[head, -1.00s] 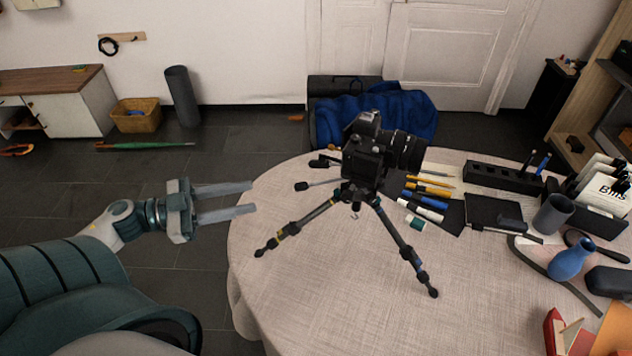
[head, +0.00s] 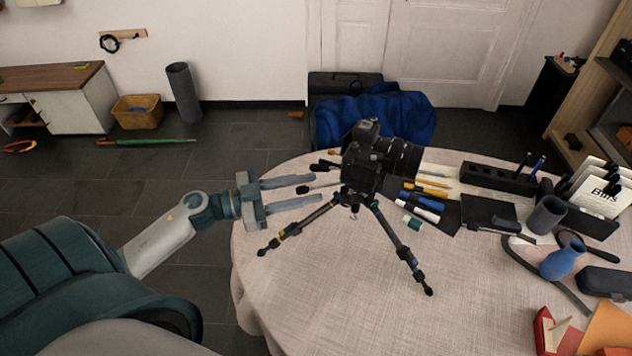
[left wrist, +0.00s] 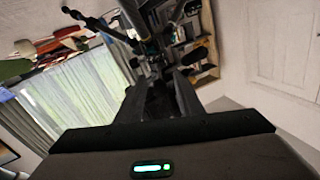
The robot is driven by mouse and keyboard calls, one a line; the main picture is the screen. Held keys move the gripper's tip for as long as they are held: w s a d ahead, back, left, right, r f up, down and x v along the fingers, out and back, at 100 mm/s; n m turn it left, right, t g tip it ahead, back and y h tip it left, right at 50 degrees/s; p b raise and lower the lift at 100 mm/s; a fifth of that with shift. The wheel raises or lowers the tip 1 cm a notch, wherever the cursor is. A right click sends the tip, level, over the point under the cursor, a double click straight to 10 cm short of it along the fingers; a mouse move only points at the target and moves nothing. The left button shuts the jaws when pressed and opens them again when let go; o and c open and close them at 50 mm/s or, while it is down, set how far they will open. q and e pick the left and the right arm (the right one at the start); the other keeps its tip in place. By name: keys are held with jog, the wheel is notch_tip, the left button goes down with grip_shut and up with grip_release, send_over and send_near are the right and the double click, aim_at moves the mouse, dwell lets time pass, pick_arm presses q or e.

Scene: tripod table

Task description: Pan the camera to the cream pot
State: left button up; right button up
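A black camera (head: 376,160) sits on a small tripod (head: 355,194) on the round table, its lens pointing right. A pan handle (head: 306,189) sticks out from the tripod head to the left. My left gripper (head: 318,190) is open, its two fingers pointing right at the handle, with the handle's tip near the fingertips. I cannot tell whether they touch. The left wrist view shows the gripper's fingers (left wrist: 165,95) with dark tripod parts (left wrist: 150,48) beyond them. No cream pot can be made out in these frames. My right gripper is not in view.
The round table (head: 330,290) has a beige cloth. A chair with a blue cloth (head: 385,115) is behind. The table's front middle is clear.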

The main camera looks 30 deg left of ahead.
pick_arm(q)
jog(key=shift+x, duration=1.35)
grip_shut()
jog(key=shift+w+a, duration=0.1)
